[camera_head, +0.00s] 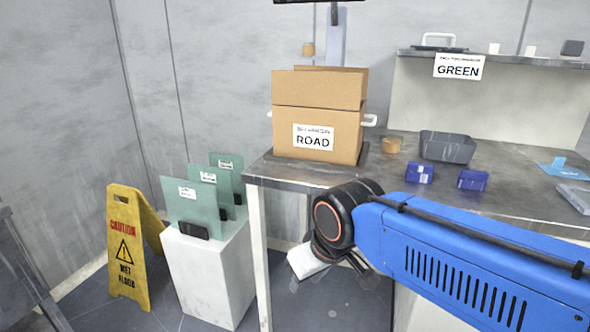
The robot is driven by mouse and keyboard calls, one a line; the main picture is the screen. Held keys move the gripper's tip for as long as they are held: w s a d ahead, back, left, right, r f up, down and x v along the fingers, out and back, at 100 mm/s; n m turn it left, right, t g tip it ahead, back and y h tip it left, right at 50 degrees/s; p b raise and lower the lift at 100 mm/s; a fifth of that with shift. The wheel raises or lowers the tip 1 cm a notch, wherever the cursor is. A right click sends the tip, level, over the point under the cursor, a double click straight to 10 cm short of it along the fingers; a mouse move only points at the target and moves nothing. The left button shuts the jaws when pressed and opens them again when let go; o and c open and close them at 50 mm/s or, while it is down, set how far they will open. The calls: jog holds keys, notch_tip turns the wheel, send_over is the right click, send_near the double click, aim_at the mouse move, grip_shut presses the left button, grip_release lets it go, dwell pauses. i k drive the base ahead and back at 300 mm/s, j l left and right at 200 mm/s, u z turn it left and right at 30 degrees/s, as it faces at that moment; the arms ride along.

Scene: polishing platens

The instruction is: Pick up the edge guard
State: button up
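I cannot tell for certain which item is the edge guard. Small items on the metal table include two dark blue boxes (446,176), a tan roll (391,145) and a light blue piece (563,169) at the far right. My blue arm reaches in from the lower right. My gripper (310,264) hangs off the table's front left edge, partly hidden by the arm's dark wrist. A white part shows at its end, and I cannot tell whether it belongs to the gripper or whether the fingers are open.
A ROAD carton (318,117) and a grey tray (447,147) stand on the table (285,172). A GREEN shelf (510,59) is behind. At left, glass panels (192,208) stand on a white pedestal (212,277), beside a yellow wet-floor sign (126,246).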

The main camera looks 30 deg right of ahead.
aim_at(467, 179)
jog(key=z, duration=2.1)
jog(key=k+l, duration=0.05)
jog(key=l, duration=0.05)
